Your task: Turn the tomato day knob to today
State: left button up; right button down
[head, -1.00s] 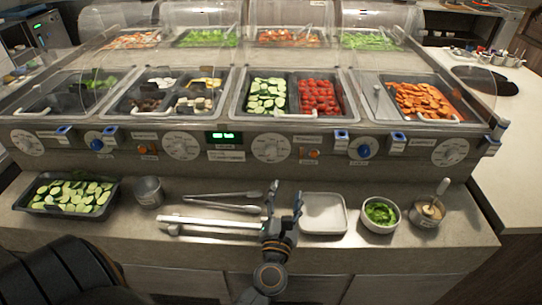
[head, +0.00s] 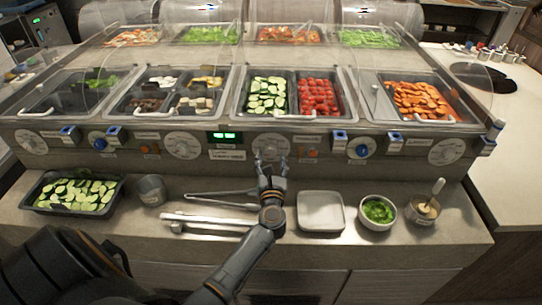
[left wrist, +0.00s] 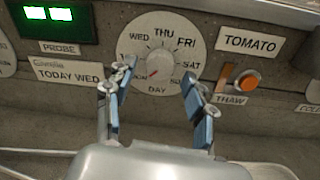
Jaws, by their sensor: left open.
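The tomato day knob is a round pale dial (left wrist: 168,45) with day names around it, left of the TOMATO label (left wrist: 250,43). In the head view the dial (head: 271,146) sits on the front panel below the cucumber and tomato pans. A small red mark (left wrist: 153,73) shows near its middle, toward the lower left. A label below the green display reads TODAY WED (left wrist: 68,75). My left gripper (left wrist: 158,71) is open, its fingers in front of the dial's lower left and lower right; contact cannot be told. It also shows in the head view (head: 271,166). My right gripper is not in view.
An orange THAW button (left wrist: 248,81) sits right of the dial. On the counter below are tongs (head: 218,198), a white tray (head: 320,211), a bowl of greens (head: 379,212) and a black pan of cucumber (head: 38,196). Other dials (head: 183,145) line the panel.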

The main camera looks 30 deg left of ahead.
pick_arm(q)
jog(key=shift+w+a, duration=0.3)
jog(key=shift+w, duration=0.15)
grip_shut()
jog(key=shift+m, duration=0.4)
jog(key=m+p, duration=0.1)
jog(key=m, duration=0.2)
jog(key=shift+m+p, duration=0.3)
jog(key=shift+m, duration=0.1)
jog(key=m+p, duration=0.1)
jog(key=m, duration=0.3)
jog(key=shift+m, duration=0.3)
jog(key=m+p, duration=0.2)
jog(key=m, duration=0.2)
jog(key=shift+s+m+t, duration=0.1)
jog(key=shift+m+t, duration=0.2)
jog(key=shift+m, duration=0.1)
jog(key=shift+m+p, duration=0.55)
jog(key=shift+m, duration=1.55)
